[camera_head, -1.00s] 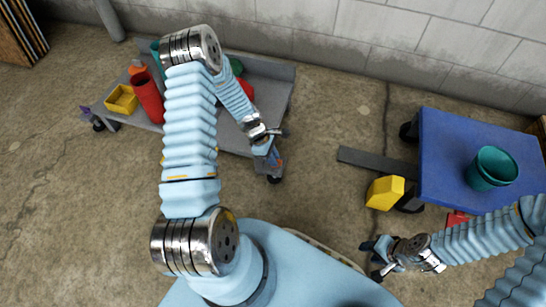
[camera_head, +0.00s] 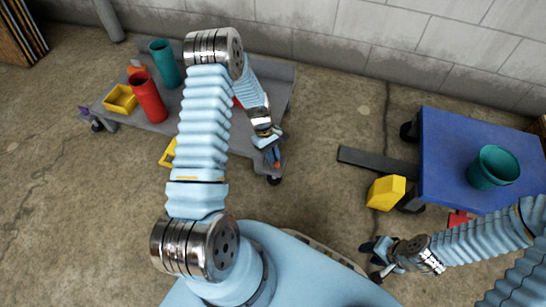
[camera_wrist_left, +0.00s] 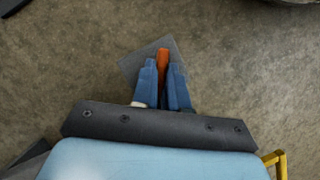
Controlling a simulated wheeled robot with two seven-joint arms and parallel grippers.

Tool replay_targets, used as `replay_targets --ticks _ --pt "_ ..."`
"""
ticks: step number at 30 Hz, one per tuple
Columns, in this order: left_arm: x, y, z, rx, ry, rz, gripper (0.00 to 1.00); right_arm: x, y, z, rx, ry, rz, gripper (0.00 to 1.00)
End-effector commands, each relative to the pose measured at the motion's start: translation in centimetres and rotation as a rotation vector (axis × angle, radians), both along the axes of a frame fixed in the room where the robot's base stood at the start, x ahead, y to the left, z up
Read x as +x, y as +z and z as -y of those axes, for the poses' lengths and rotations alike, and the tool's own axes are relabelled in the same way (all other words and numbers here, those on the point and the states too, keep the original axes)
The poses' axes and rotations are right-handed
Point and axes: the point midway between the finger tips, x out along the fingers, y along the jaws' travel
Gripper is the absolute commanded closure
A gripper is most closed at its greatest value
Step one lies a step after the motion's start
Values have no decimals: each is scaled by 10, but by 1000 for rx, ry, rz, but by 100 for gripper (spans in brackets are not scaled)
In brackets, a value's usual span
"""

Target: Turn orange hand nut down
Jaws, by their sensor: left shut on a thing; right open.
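The orange hand nut (camera_wrist_left: 162,60) shows in the left wrist view as a narrow orange piece between my left fingers. A small grey square plate (camera_wrist_left: 130,66) lies behind it. My left gripper (camera_wrist_left: 162,75) is shut on the orange piece; the fingers hide its lower part. In the head view my left gripper (camera_head: 273,157) is at the right front corner of the grey cart, where the nut is too small to make out clearly. My right gripper (camera_head: 372,260) is open and empty, low in front of the blue cart.
The grey cart (camera_head: 205,118) carries a red cylinder (camera_head: 148,98), a teal cylinder (camera_head: 164,64) and a yellow bin (camera_head: 120,99). The blue cart (camera_head: 445,150) holds a teal cup (camera_head: 493,168). A yellow block (camera_head: 386,191) sits beside it. Floor between the carts is mostly clear.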

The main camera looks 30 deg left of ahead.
Motion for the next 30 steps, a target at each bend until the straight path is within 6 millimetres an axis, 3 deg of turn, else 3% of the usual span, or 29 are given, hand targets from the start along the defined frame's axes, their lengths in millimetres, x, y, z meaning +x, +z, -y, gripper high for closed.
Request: replay_targets --ticks 18,30 --pt "3 -4 2 3 -583 0 100 0 -17 -1 1 0 1 57" --pt "4 -4 4 4 -866 2 100 1 -22 0 1 -1 2 57"
